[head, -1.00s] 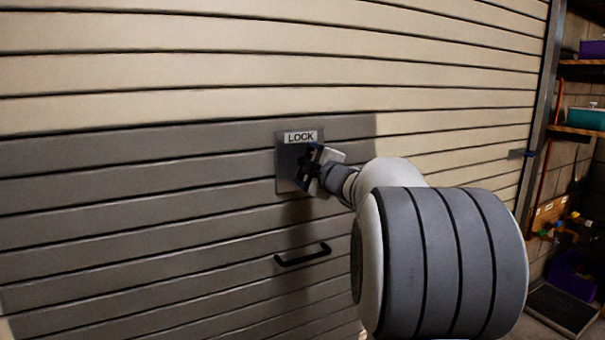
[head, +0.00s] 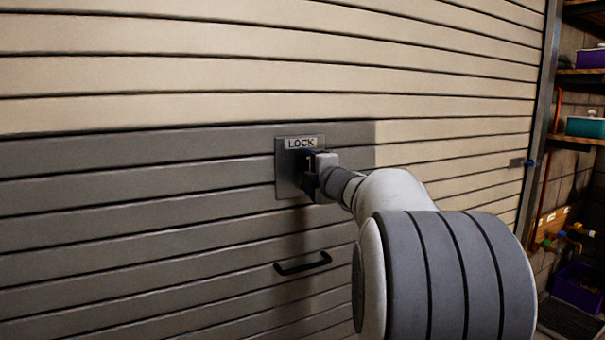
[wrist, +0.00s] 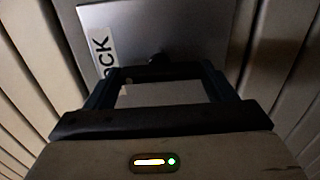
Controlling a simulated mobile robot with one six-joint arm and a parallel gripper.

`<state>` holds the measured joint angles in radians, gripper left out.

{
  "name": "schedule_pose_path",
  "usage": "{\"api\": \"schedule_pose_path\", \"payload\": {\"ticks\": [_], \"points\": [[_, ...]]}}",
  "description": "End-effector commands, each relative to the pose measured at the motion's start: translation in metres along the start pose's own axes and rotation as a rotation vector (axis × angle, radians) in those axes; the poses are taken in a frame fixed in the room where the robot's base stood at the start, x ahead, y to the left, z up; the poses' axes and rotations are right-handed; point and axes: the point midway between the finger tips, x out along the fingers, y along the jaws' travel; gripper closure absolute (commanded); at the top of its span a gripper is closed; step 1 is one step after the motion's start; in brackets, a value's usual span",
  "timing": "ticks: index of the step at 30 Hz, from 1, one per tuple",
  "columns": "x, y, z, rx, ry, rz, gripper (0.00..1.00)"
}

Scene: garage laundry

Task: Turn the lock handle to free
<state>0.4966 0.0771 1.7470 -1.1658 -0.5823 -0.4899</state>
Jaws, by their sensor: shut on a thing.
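The lock plate (head: 286,186) is a square metal panel on the garage door, with a LOCK label (head: 300,143) along its top. My gripper (head: 308,170) is at the plate, shut on the lock handle, which it mostly hides in the head view. In the wrist view, the plate (wrist: 190,25) and part of the label (wrist: 103,52) appear turned sideways. There, my gripper's two fingers (wrist: 160,78) reach the plate. A small dark part of the lock handle (wrist: 157,58) shows near the fingertips. The handle's exact angle is hard to tell.
A black pull handle (head: 302,264) sits on the slatted door (head: 150,240) below the plate. A metal door post (head: 540,110) stands at the right, with shelves (head: 580,75) beyond it. The door face left of the plate is clear.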

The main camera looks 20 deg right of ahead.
Motion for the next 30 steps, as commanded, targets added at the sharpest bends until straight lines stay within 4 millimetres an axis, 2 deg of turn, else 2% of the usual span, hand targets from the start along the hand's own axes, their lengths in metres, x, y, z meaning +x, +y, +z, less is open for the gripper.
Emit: {"api": "schedule_pose_path", "payload": {"ticks": [7,8,15,23,26,30], "points": [[0.0,-0.001,-0.001,-0.001,0.003,-0.001,0.46],[0.0,-0.001,-0.001,0.0,0.003,-0.001,0.2],[0.0,-0.001,-0.001,0.0,0.002,-0.001,0.01],[-0.002,0.0,0.0,0.001,0.001,0.0,0.01],[-0.011,0.001,0.0,0.001,-0.001,0.0,0.01],[-0.035,0.002,0.0,0.0,-0.002,0.001,0.01]]}}
